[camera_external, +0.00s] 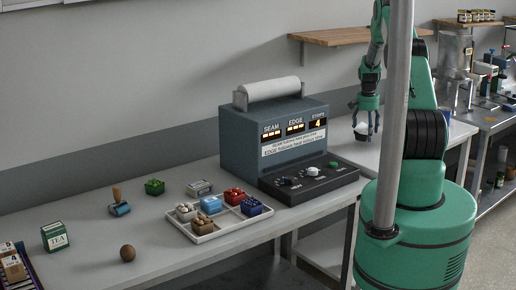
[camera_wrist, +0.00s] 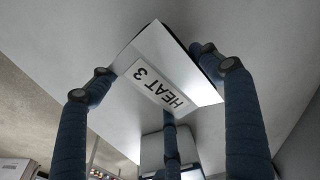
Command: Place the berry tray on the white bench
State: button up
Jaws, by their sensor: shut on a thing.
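My gripper (camera_external: 366,110) is at the right of the external view, pointing down, above a pale bench surface (camera_external: 345,150) behind my body. Its fingers are shut on a small white box (camera_external: 362,129). In the wrist view the white box (camera_wrist: 165,65) has a printed label reading HEAT 3, and the blue fingers of my gripper (camera_wrist: 160,85) are around it. No berries show on it. I cannot tell whether it is the berry tray. A divided white tray (camera_external: 202,239) on the left table (camera_external: 90,214) holds several small coloured packs.
A grey machine (camera_external: 240,135) with a white roll and lit displays stands on the table, its control panel in front. A green pack (camera_external: 154,187), stamp (camera_external: 120,207), brown ball (camera_external: 127,253) and tea box (camera_external: 54,237) lie left. A wooden shelf (camera_external: 333,36) hangs behind my arm.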

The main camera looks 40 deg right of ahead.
aim_at(366, 131)
jog(key=shift+f, duration=1.65)
jog(key=shift+f, duration=0.2)
jog(key=o, duration=1.3)
jog(key=shift+c, duration=0.2)
jog(key=shift+r, duration=0.15)
jog(key=r, duration=0.4)
jog(key=a+r, duration=0.1)
jog(key=r, duration=0.7)
jog(key=shift+s+a+b, duration=0.2)
jog(key=shift+s+b, duration=0.1)
